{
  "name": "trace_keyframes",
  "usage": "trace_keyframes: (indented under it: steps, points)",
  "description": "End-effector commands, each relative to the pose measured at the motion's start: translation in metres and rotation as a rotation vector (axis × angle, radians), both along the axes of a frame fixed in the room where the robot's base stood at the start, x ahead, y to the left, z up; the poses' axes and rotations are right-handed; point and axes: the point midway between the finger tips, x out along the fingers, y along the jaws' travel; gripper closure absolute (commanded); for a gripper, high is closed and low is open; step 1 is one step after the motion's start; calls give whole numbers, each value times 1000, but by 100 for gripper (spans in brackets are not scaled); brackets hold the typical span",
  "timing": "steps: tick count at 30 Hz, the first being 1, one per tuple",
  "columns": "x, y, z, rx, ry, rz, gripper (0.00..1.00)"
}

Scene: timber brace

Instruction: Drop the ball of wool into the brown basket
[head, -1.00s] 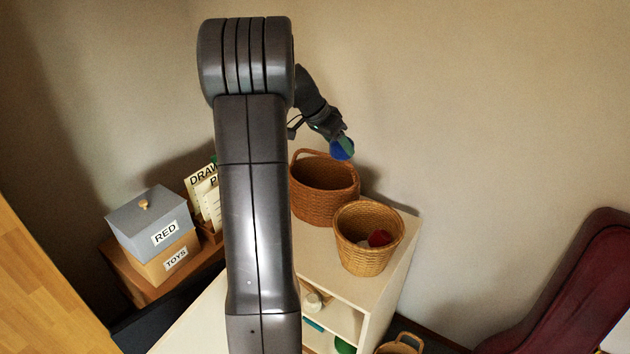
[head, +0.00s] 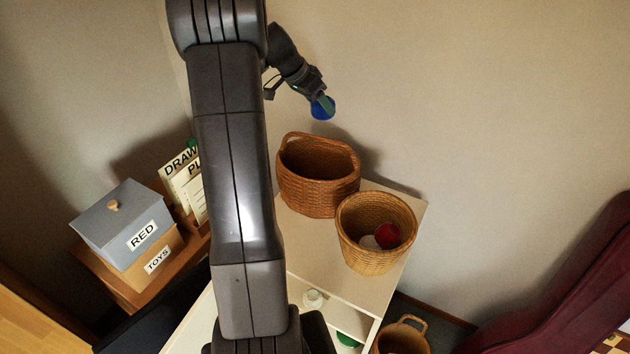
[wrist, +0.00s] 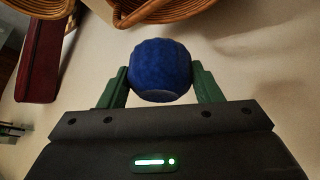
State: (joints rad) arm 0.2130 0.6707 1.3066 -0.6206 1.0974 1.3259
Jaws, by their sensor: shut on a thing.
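My gripper (wrist: 161,92) is shut on a blue ball of wool (wrist: 160,66), held between its two green fingers in the wrist view. In the head view the blue ball (head: 323,107) hangs from my gripper in the air, higher in the picture than the brown basket (head: 318,197). The brown basket is reddish-brown woven, with a raised handle, and stands on the pale shelf top; the visible part of its inside looks empty. In the wrist view, parts of woven baskets show at the top edge; I cannot tell surely which is which.
A lighter tan basket (head: 369,257) with a red ball (head: 387,236) and a whitish one stands in front of the brown basket, on the shelf unit (head: 305,243). A grey box marked RED (head: 125,222) is at left.

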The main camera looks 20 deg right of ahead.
Motion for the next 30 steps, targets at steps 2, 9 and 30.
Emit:
trace_keyframes:
  steps: [2, 9, 30]
  points:
    - [0, 0, -13, 0, 1, 0, 64]
    - [0, 0, -24, -1, 0, 0, 64]
    - [0, 3, -19, -1, -2, 1, 16]
